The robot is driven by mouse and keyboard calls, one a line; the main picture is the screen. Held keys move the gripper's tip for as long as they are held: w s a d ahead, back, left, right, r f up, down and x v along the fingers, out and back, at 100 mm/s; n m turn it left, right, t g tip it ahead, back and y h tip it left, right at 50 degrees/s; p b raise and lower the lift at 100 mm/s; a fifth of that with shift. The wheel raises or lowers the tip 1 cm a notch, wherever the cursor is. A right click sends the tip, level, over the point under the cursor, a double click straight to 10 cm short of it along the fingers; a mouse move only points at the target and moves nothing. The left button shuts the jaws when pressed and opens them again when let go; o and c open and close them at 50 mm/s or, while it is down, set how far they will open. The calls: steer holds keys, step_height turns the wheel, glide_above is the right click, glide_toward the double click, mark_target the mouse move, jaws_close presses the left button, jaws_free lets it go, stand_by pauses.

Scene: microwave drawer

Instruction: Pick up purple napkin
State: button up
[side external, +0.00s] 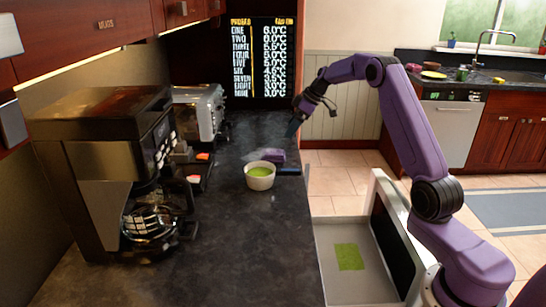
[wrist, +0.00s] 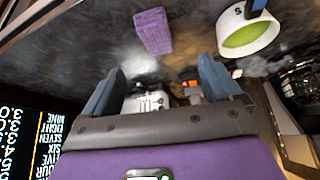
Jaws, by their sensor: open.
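The purple napkin (side external: 271,155) looks like a small folded block lying on the dark counter, just behind a white bowl. In the wrist view the purple napkin (wrist: 153,32) is at the top centre, beyond the fingertips and apart from them. My gripper (side external: 294,127) is above the counter's right edge, behind and to the right of the napkin. In the wrist view my gripper (wrist: 162,78) has its two blue fingers spread wide with nothing between them.
The white bowl (side external: 260,178) with green contents stands close in front of the napkin. A dark blue object (side external: 289,170) lies to its right. An open drawer (side external: 325,272) holds a green square (side external: 349,256).

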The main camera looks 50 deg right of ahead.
glide_toward(273, 152)
steer(key=x, duration=0.3)
steer(key=shift+s+f, duration=0.1)
steer(key=shift+s, duration=0.15)
steer(key=shift+w+x, duration=0.15)
steer(key=shift+x, duration=1.25)
steer(key=shift+w+x, duration=0.15)
steer(key=shift+x, duration=1.25)
steer(key=shift+d, duration=0.1)
steer(key=c, duration=1.1)
